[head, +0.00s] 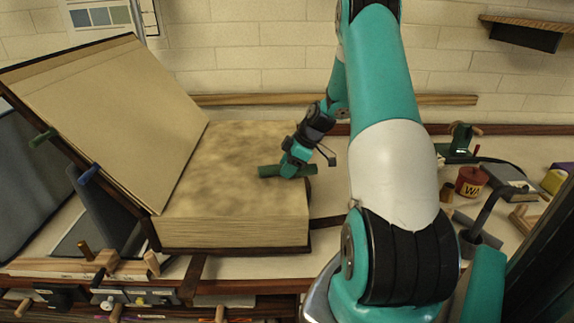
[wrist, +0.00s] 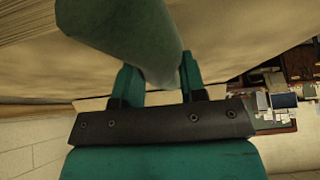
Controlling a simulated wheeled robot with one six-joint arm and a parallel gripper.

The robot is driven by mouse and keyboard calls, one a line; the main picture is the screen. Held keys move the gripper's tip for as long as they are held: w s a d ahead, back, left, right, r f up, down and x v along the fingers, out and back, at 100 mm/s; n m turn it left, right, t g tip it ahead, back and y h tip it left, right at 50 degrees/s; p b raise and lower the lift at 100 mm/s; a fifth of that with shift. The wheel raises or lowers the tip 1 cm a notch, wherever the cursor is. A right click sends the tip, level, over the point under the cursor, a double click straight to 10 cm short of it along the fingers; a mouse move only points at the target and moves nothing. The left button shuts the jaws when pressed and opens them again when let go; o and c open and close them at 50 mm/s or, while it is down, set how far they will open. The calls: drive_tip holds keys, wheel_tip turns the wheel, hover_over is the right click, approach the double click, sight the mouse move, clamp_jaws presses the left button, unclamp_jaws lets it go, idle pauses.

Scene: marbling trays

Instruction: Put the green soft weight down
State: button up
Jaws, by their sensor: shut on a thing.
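The green soft weight (head: 269,171) is a dark green roll lying crosswise in my gripper (head: 290,172), over the right part of the open book's page (head: 235,150). In the wrist view the weight (wrist: 120,38) fills the top middle, between and beyond the two teal fingers of my gripper (wrist: 160,82). My gripper is shut on it. The weight is at or just above the page; I cannot tell whether it touches. The book's left cover and pages (head: 110,110) stand tilted up.
A red tin (head: 472,181) and a dark tool (head: 485,215) stand on the right bench. Wooden pieces (head: 120,268) lie in front of the book. Most of the page is bare.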

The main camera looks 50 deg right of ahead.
drive_tip(key=shift+f+b, duration=0.2)
drive_tip(key=shift+b, duration=0.1)
drive_tip(key=o, duration=1.1)
drive_tip(key=shift+r, duration=0.1)
drive_tip(key=shift+r, duration=0.1)
